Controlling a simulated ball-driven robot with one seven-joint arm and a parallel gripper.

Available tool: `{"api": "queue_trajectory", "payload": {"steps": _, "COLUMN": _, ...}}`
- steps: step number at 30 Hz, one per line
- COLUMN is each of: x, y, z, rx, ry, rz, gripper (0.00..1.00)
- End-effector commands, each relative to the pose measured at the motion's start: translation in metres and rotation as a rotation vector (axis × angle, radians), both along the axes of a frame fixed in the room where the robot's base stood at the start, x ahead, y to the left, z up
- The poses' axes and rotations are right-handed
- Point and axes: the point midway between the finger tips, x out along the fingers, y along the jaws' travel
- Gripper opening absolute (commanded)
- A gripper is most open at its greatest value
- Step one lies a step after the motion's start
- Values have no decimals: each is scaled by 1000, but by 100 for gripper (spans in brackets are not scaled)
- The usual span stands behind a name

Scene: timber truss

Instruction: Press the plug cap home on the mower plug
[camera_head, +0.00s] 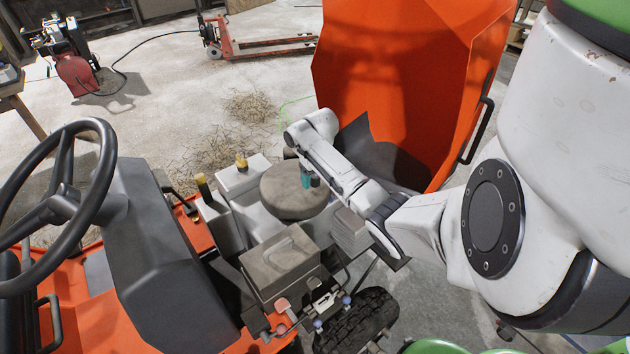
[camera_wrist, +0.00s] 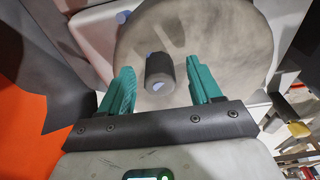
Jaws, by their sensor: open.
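In the wrist view my gripper (camera_wrist: 161,72) has its two teal fingers spread, one on each side of a short dark cylinder that looks like the plug cap (camera_wrist: 160,66). Clear gaps show between the cap and both fingers. A pale bluish spot shows on the cap's near end. Behind it is a round beige engine cover (camera_wrist: 235,45). In the head view my gripper (camera_head: 308,178) is at the right side of this round cover (camera_head: 285,195). The cap cannot be made out there, and the plug is not clearly visible. How far the cap is seated cannot be told.
The mower's raised orange hood (camera_head: 395,75) stands close behind my arm. A front tyre (camera_head: 360,318) is below. Open concrete floor lies beyond the mower.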

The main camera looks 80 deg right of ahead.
Motion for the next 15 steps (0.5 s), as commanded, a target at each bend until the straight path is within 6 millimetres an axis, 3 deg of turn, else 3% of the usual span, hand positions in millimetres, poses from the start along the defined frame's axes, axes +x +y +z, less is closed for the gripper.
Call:
{"api": "queue_trajectory", "payload": {"steps": 7, "x": 0, "y": 0, "z": -1, "rx": -1, "ry": -1, "rz": 0, "gripper": 63}}
{"api": "queue_trajectory", "payload": {"steps": 15, "x": 0, "y": 0, "z": -1, "rx": -1, "ry": -1, "rz": 0, "gripper": 37}}
